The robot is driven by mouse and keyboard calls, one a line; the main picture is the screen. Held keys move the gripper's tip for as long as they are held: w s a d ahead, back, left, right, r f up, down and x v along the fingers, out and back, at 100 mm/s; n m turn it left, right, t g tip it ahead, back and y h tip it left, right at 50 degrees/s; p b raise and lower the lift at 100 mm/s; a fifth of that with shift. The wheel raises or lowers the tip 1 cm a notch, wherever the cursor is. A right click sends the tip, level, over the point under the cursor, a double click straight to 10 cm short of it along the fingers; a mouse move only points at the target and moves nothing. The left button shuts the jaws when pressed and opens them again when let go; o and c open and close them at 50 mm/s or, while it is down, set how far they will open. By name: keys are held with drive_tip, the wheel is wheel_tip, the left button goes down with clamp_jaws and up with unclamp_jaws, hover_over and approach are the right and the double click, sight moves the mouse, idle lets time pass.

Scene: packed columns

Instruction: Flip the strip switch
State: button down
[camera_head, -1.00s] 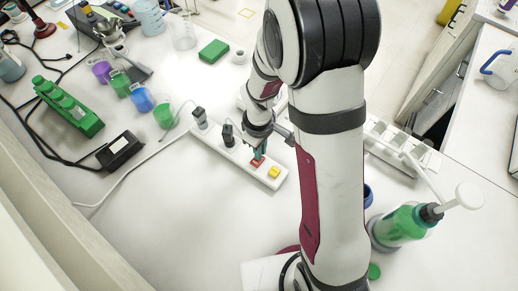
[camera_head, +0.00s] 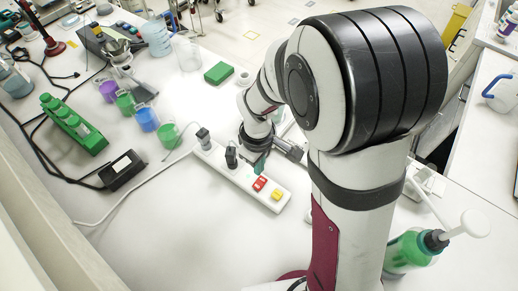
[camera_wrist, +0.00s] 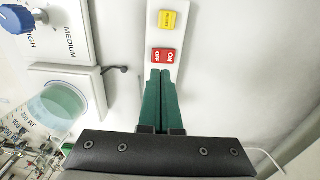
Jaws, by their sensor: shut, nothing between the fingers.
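A white power strip (camera_head: 223,168) lies on the bench with black plugs at its far end. Its red switch (camera_head: 260,184) and a yellow button (camera_head: 277,195) sit toward the near end. In the wrist view the red switch (camera_wrist: 163,56) carries the words ON and OFF, and the yellow button (camera_wrist: 167,19) is above it. My gripper (camera_wrist: 160,74) has green fingers, shut together and empty. Their tips show just below the red switch in the wrist view; I cannot tell whether they touch the strip. My gripper also shows over the strip in the head view (camera_head: 258,168).
Several coloured beakers (camera_head: 147,119) stand left of the strip, with a black box (camera_head: 122,170) and cables. A green-filled bottle (camera_head: 408,251) stands at the right. In the wrist view a device with a blue knob (camera_wrist: 16,19) is at upper left. Bench left of the strip's near end is clear.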

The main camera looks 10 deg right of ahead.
wheel_tip(320, 180, up, 9)
drive_tip(key=shift+f, duration=0.15)
idle(0.4)
